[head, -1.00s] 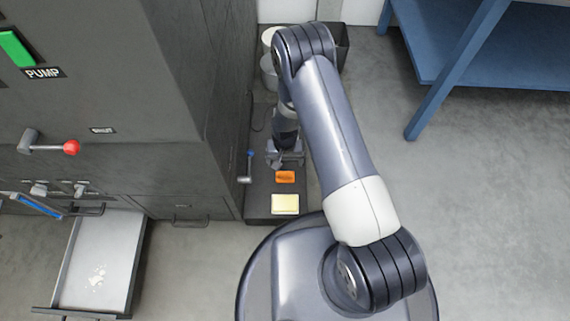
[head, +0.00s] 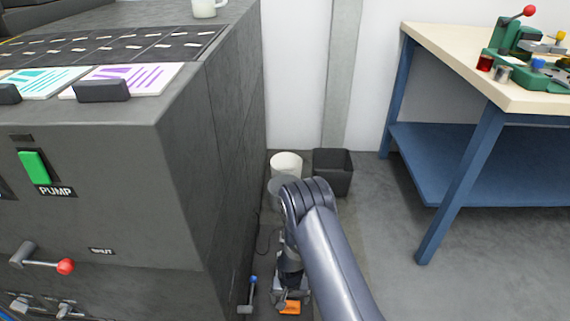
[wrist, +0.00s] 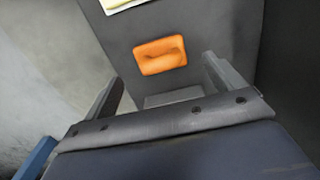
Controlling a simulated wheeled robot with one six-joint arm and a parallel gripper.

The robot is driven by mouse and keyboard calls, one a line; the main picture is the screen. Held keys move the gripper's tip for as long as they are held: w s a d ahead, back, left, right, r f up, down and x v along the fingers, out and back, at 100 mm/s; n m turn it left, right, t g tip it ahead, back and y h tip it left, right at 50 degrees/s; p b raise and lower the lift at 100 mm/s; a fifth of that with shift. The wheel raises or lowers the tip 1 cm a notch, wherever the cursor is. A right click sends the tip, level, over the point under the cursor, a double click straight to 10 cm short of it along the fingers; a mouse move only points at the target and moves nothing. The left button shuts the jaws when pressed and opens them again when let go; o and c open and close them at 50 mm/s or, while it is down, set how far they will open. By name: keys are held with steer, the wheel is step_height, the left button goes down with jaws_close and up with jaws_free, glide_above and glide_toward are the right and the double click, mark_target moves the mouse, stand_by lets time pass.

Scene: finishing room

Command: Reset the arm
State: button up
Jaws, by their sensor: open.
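My arm reaches forward and down beside the dark cabinet. My gripper (wrist: 165,85) is open and empty in the wrist view, its two fingers apart. It points down towards a dark low surface (wrist: 100,32). An orange block-like thing with a dent (wrist: 160,55) lies on that surface beyond the fingers, apart from them. In the head view the orange thing (head: 290,307) shows at the bottom edge, just below my gripper (head: 291,296), which my arm partly hides.
The dark cabinet (head: 110,190) with a green PUMP switch (head: 35,167) and a red-knobbed lever (head: 65,267) stands close on the left. A white bucket (head: 287,163) and a black bin (head: 333,172) stand at the wall. A blue workbench (head: 470,135) is right; floor (head: 390,285) before it is clear.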

mark_target(290, 303)
step_height(290, 303, down, 6)
steer(key=shift+b, duration=1.1)
step_height(290, 303, up, 3)
steer(key=shift+r+p, duration=0.1)
steer(key=shift+p, duration=0.85)
steer(key=shift+r, duration=0.75)
